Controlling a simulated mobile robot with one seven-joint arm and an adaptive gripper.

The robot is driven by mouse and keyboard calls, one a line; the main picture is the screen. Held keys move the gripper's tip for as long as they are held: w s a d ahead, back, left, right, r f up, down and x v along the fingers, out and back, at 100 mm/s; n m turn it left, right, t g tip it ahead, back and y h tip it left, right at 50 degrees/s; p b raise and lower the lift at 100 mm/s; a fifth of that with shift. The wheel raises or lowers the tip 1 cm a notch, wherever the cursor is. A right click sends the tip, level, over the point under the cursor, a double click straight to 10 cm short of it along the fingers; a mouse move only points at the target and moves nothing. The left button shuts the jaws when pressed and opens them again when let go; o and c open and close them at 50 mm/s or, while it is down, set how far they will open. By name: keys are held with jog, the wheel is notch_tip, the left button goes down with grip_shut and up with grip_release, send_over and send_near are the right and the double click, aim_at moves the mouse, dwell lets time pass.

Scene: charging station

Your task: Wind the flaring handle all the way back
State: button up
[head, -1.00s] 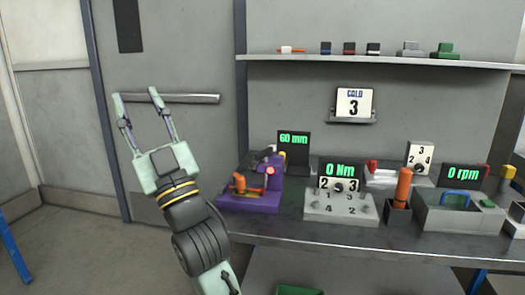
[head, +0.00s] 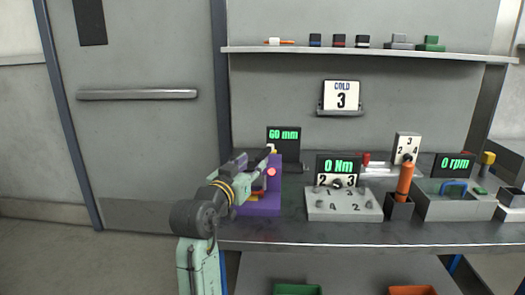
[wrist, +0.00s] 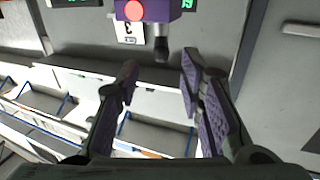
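The purple flaring machine (head: 262,205) stands at the left end of the bench, partly hidden behind my gripper (head: 255,160) in the head view. In the wrist view, part of its purple body (wrist: 165,10) shows at the top with a red round button. A short dark post (wrist: 161,47), which looks like the flaring handle, sticks out from that body. My gripper (wrist: 158,66) is open and empty, and the post's end appears between and just beyond its fingertips. I cannot tell whether a finger touches it.
A screen reading 60 mm (head: 283,142) stands behind the machine. The grey torque box (head: 340,207) with numbered labels is to its right. The floor left of the bench is clear.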

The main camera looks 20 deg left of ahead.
jog(key=p, duration=0.3)
send_near(271, 145)
jog(key=w, duration=0.5)
jog(key=shift+w+d+f, duration=0.1)
jog(key=shift+w+f, duration=0.05)
grip_shut()
